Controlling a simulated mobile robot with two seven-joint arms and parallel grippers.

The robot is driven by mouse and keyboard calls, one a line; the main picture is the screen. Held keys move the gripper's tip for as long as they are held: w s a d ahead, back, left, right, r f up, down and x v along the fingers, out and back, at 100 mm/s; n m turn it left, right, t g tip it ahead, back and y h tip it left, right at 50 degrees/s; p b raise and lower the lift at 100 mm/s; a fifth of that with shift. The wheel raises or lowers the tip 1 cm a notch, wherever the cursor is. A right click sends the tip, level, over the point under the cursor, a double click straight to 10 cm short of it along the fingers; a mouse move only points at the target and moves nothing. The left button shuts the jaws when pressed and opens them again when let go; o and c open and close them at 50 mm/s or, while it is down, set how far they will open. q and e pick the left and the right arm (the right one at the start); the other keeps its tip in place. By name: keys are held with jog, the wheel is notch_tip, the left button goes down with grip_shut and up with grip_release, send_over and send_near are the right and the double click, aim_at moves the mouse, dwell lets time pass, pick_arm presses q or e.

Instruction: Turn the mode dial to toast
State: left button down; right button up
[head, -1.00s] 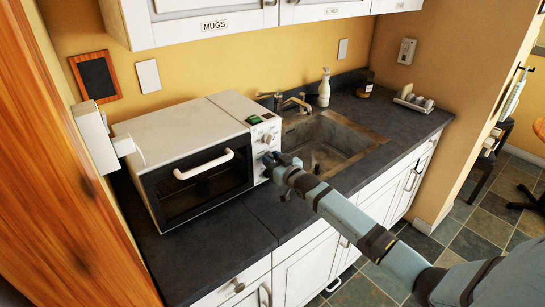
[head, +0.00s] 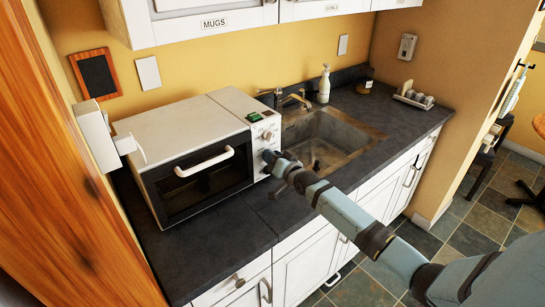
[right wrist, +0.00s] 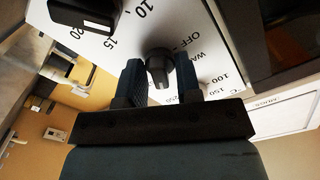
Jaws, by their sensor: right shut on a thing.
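The white toaster oven (head: 170,124) stands on the dark counter, its dark glass door (head: 205,190) shut. Its control panel is at the right of its front, partly hidden by my gripper. My right gripper (head: 268,157) is at the lower part of that panel. In the right wrist view my right gripper (right wrist: 160,72) is shut on a dark dial (right wrist: 160,65), one finger each side. Marks near this dial read OFF, WA..., 100 and 150; I read no "toast". Another dark dial (right wrist: 82,16), with 10, 15 and 20, is at the upper left.
The sink (head: 325,140) with its tap is right of the oven. A soap bottle (head: 324,86) and a small rack (head: 412,97) stand behind and right. Wall cupboards (head: 205,15) hang above. The counter in front of the oven is clear.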

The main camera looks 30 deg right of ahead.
dwell(0.3)
jog(key=o, duration=0.6)
jog(key=s+d+b, duration=0.1)
jog(key=s, duration=1.2)
jog(key=shift+s, duration=0.4)
jog(key=s+a+f+n+g+p, duration=0.1)
jog(key=s+a+f+n+g, duration=0.1)
jog(key=s+a+f, duration=0.3)
jog(key=s+a+f+n+g+y+p, duration=0.1)
jog(key=s+a+f, duration=0.4)
jog(key=s+a, duration=0.6)
jog(key=s+a+f+n+g+p, duration=0.1)
jog(key=s+a+f+n+g, duration=0.3)
jog(key=s+a, duration=0.4)
jog(key=shift+s+a+f+n+y, duration=0.35)
jog(key=shift+f+n, duration=0.15)
jog(key=shift+f, duration=0.2)
